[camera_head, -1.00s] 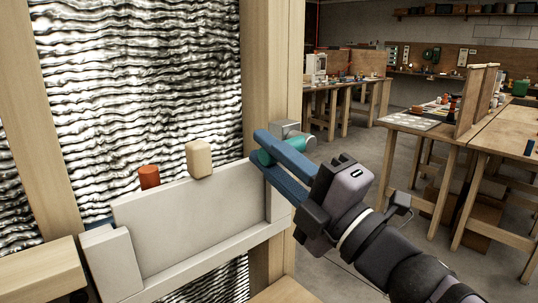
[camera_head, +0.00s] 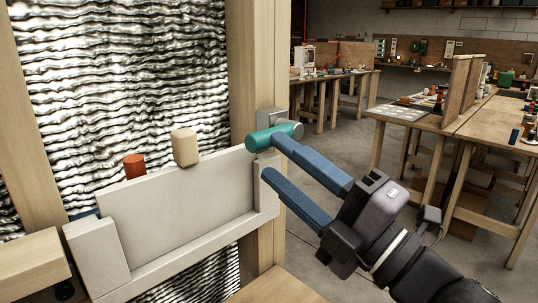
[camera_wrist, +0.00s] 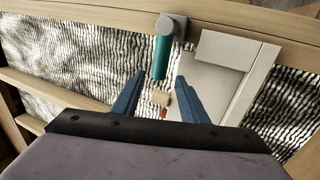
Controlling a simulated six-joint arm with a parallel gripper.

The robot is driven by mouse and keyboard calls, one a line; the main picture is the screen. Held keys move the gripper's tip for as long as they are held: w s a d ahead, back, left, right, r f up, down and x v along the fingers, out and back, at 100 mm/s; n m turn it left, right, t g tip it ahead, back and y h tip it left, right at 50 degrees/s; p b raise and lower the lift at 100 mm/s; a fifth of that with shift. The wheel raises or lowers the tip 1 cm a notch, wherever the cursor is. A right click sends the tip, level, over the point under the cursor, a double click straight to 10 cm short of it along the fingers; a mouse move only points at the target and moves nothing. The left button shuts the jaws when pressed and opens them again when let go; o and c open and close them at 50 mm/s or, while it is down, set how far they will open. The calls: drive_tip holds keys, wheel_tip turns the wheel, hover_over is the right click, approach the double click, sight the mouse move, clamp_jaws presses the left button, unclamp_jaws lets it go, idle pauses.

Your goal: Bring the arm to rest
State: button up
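My gripper (camera_head: 300,163) is open, its two blue fingers spread apart with nothing between them. It points at the right end of a white panel (camera_head: 180,205) set between wooden studs. A teal cylinder (camera_head: 264,140) on a grey mount (camera_head: 271,116) lies just beyond the upper fingertip; in the head view I cannot tell whether they touch. In the wrist view my gripper (camera_wrist: 153,85) shows open, with the teal cylinder (camera_wrist: 161,57) ahead of the fingertips and apart from them.
A beige peg (camera_head: 185,147) and an orange-red cylinder (camera_head: 134,166) stand along the panel's top edge. A wooden stud (camera_head: 258,60) rises beside the grey mount. Workbenches (camera_head: 460,125) stand behind at right, with open floor between.

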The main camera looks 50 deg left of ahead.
drive_tip(key=shift+d+f, duration=0.15)
drive_tip(key=shift+d, duration=0.4)
